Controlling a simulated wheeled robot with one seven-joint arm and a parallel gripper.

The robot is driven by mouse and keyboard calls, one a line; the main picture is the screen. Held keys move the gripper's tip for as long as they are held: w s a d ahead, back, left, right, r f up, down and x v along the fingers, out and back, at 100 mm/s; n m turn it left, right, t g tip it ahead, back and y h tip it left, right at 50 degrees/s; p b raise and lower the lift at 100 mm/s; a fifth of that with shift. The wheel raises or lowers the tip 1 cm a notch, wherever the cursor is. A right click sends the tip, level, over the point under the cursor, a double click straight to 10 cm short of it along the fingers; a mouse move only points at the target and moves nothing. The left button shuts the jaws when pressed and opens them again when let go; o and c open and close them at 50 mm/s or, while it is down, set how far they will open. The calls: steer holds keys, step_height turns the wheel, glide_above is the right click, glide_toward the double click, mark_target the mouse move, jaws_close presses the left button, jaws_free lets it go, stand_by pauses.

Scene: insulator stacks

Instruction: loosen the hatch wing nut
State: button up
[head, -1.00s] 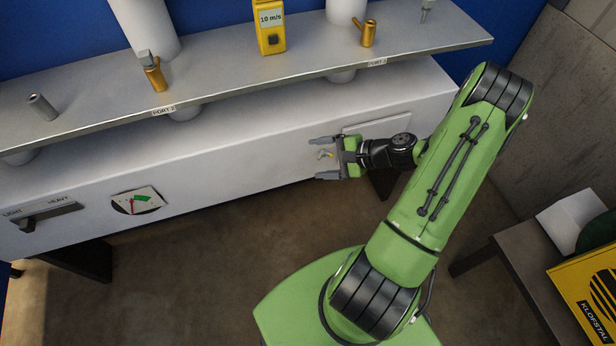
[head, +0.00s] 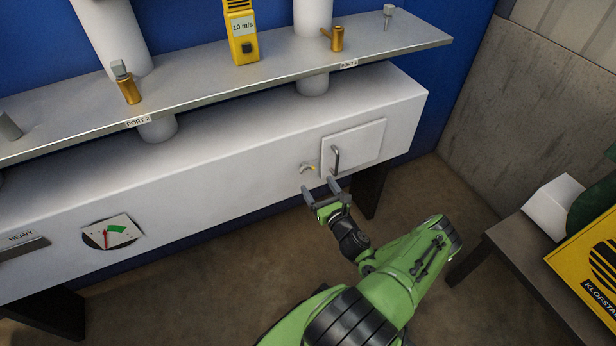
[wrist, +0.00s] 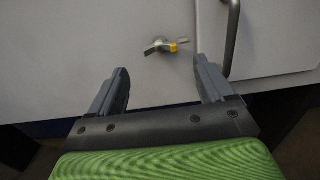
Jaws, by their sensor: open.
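The wing nut (head: 307,168) is small and metallic with a yellow mark on one wing. It sits on the white cabinet front, just left of the square hatch (head: 362,146) with its dark bar handle (head: 336,160). In the wrist view the wing nut (wrist: 165,46) lies ahead of the fingertips, between their lines and right of centre. The handle (wrist: 232,38) shows beside the right finger. My gripper (head: 320,188) is open and empty, just below the wing nut in the head view. Its fingers (wrist: 160,72) appear apart from the nut.
A metal shelf (head: 215,88) with white pipes, brass valves (head: 337,38) and a yellow meter (head: 241,35) overhangs the cabinet. A side table (head: 540,262) with a yellow box (head: 595,255) stands at right.

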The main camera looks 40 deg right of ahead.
mark_target(306, 168)
steer(key=b+x, duration=0.1)
steer(key=x, duration=0.6)
steer(key=shift+b, duration=0.35)
steer(key=shift+w, duration=0.1)
steer(key=shift+c, duration=0.3)
steer(key=c, duration=1)
